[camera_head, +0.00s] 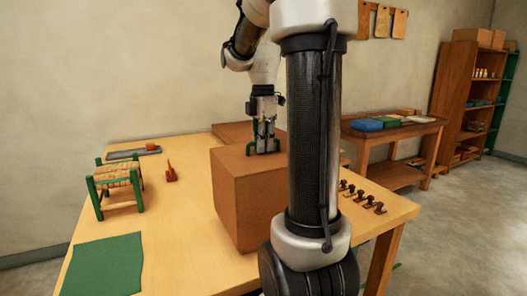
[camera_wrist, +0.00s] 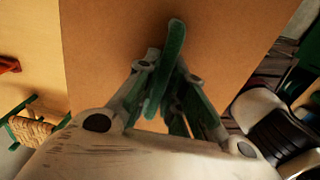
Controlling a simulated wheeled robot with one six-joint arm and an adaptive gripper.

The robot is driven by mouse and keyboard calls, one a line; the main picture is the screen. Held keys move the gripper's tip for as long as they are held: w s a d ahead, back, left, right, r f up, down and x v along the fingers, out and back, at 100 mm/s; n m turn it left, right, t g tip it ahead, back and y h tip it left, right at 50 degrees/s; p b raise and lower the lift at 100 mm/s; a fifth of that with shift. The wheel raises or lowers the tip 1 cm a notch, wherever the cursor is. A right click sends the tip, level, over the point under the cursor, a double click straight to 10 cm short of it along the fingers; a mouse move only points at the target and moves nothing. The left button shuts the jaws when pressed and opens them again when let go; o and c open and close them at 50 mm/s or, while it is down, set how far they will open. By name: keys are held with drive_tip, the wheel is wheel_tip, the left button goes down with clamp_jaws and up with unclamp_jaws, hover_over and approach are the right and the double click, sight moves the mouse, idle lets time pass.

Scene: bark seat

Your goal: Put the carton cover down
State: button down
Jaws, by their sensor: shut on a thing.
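The carton cover (camera_head: 240,205) is a large plain brown box shape over the middle of the table (camera_head: 180,215). My gripper (camera_head: 263,150) points down at its top and is shut on it. My arm hides the cover's right side in the head view.
A small stool (camera_head: 118,185) with a woven seat and a green cloth (camera_head: 104,265) are on the left. A red-brown piece (camera_head: 171,174) lies near the stool, a grey tray (camera_head: 133,154) behind it. Another brown box (camera_head: 228,133) is behind the cover. Several dark stamp-like pieces (camera_head: 362,195) line the right.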

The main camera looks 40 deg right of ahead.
drive_tip(key=shift+f, duration=0.8)
drive_tip(key=shift+f, duration=0.6)
drive_tip(key=c, duration=1.5)
unclamp_jaws()
